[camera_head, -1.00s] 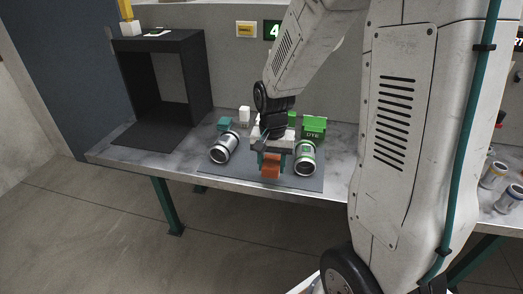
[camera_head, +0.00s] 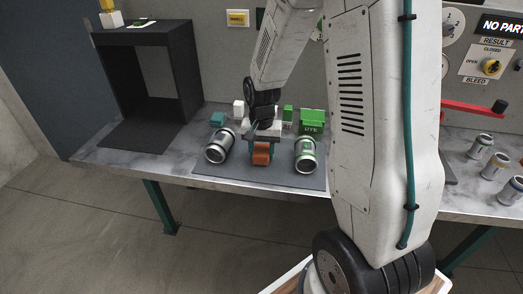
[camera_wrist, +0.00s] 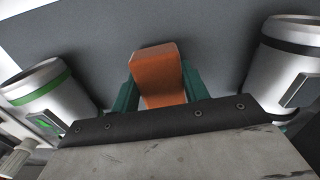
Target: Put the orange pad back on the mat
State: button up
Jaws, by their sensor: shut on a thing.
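The orange pad (camera_head: 261,154) is held between the two green fingers of my gripper (camera_head: 261,148). In the wrist view the orange pad (camera_wrist: 158,75) sticks out between the fingertips (camera_wrist: 158,88). The pad is over the dark grey mat (camera_head: 225,173), between two metal cans. I cannot tell whether its underside touches the mat. The mat also fills the background of the wrist view (camera_wrist: 95,40).
Behind stand a teal block (camera_head: 217,119), a white bottle (camera_head: 239,108) and a green DYE box (camera_head: 312,121). A black booth (camera_head: 188,75) is at left.

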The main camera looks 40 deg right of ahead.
aim_at(261, 151)
jog(key=shift+f, duration=0.1)
jog(key=shift+f, duration=0.25)
jog(key=o, duration=1)
jog(key=shift+c, duration=0.2)
notch_tip(261, 151, up, 8)
jog(key=shift+a, duration=0.15)
jog(key=s+a+r+n, duration=0.2)
jog(key=s+a+r, duration=0.1)
jog(key=s, duration=0.5)
jog(key=s+a+r+n, duration=0.3)
jog(key=s+r, duration=0.3)
jog(key=s, duration=0.2)
jog(key=s+a+r+n+t, duration=0.1)
jog(key=s+a+r+n, duration=0.2)
jog(key=s, duration=0.5)
notch_tip(261, 151, up, 2)
jog(key=shift+a+r, duration=0.2)
jog(key=shift+a, duration=0.25)
